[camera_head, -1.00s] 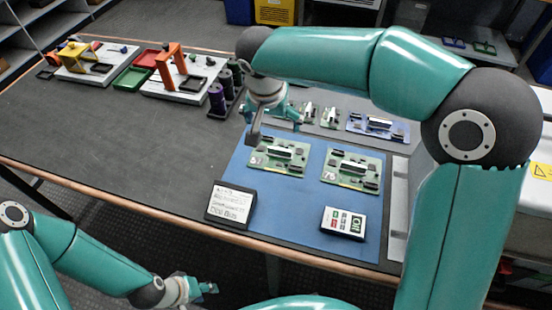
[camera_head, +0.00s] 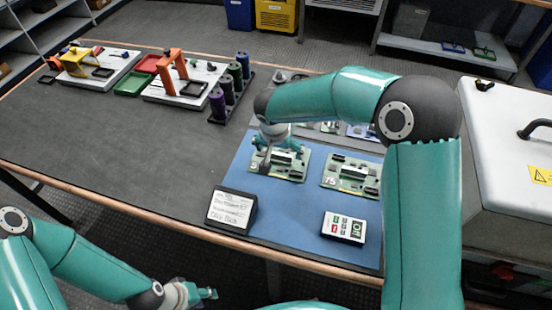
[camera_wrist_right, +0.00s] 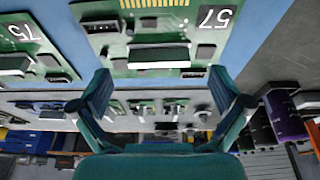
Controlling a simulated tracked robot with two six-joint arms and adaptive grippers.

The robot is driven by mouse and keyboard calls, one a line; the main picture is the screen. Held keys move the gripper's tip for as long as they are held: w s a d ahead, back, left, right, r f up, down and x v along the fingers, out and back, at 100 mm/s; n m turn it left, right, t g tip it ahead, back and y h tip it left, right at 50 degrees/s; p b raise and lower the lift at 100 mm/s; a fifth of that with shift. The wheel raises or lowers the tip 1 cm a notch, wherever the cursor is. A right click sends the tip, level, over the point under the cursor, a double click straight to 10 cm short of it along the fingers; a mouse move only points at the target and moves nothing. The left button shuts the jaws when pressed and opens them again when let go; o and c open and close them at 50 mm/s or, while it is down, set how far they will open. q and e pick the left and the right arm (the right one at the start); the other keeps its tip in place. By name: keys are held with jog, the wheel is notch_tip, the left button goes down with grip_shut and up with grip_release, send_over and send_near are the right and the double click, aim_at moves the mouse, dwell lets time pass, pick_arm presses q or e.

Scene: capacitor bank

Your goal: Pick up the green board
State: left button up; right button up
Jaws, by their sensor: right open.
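Two green boards lie flat on the blue mat (camera_head: 285,215). The left board (camera_head: 290,162) is the one marked 57 in the right wrist view (camera_wrist_right: 150,30). The other board (camera_head: 350,176), marked 75 in the right wrist view (camera_wrist_right: 30,45), lies to its right. My right gripper (camera_head: 270,155) is over the left end of the left board and covers part of it. In its wrist view the jaws (camera_wrist_right: 163,88) are open and empty, with board 57 beyond them; contact cannot be told. My left gripper (camera_head: 207,294) is off the table at the bottom, its jaws unclear.
A labelled display box (camera_head: 232,210) and a small panel with coloured keys (camera_head: 343,228) stand near the front edge. Dark and purple cylinders (camera_head: 218,103) stand at the back left of the mat. More boards lie behind my right arm.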

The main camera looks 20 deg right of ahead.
aim_at(279, 155)
jog(key=shift+x, duration=1.2)
jog(key=c, duration=1.3)
jog(key=shift+r, duration=0.15)
notch_tip(279, 155, up, 20)
jog(key=shift+f+p, duration=0.1)
jog(key=shift+p, duration=0.55)
